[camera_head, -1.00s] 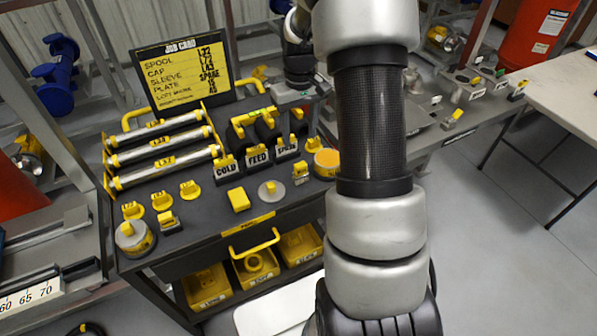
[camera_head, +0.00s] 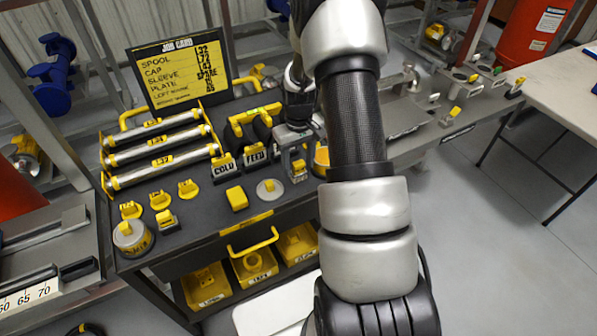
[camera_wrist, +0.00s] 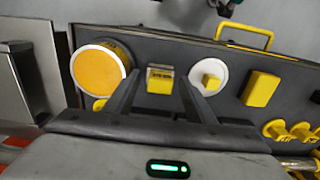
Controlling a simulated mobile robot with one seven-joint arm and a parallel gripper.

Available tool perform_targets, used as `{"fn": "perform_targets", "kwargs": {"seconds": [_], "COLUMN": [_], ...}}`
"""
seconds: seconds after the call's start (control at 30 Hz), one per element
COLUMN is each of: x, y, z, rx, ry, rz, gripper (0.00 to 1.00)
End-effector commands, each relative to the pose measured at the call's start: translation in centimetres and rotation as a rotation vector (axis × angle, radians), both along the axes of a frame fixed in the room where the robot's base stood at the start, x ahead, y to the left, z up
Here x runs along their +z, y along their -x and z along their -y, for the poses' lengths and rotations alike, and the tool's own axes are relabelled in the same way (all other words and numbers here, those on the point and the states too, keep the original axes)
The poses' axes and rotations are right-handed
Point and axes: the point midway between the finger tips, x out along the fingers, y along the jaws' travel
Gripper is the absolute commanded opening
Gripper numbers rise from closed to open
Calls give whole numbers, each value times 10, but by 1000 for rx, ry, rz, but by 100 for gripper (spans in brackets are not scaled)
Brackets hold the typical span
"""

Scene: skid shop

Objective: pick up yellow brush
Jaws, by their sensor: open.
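A small yellow block with dark lettering (camera_wrist: 160,80) sits on the dark cart top; I take it for the yellow brush, though its bristles cannot be made out. It also shows in the head view (camera_head: 299,172), partly covered by my gripper (camera_head: 296,154). In the wrist view my gripper (camera_wrist: 159,88) is open and empty, with one finger on each side of the block in the picture. The fingers look above it; contact cannot be told. A plain yellow block (camera_wrist: 261,88) lies farther right.
A round tin with an orange lid (camera_wrist: 100,68) stands close left of the fingers in the wrist view. A pale disc with a yellow knob (camera_wrist: 208,78) is close right. Labelled holders (camera_head: 256,158) and a rack of tubes (camera_head: 160,152) stand on the cart.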

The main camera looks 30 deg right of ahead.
Motion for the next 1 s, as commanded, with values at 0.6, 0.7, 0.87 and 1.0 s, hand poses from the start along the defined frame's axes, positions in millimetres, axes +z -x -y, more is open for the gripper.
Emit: {"fn": "perform_targets", "kwargs": {"seconds": [0.6, 0.7, 0.87, 1.0], "x": [1, 5, 28, 58], "y": [0, -1, -1, -1], "z": [0, 0, 0, 0], "rx": [0, 0, 0, 0], "ry": [0, 1, 2, 2], "rz": [0, 1, 3, 4], "gripper": [5, 5, 5, 5]}}
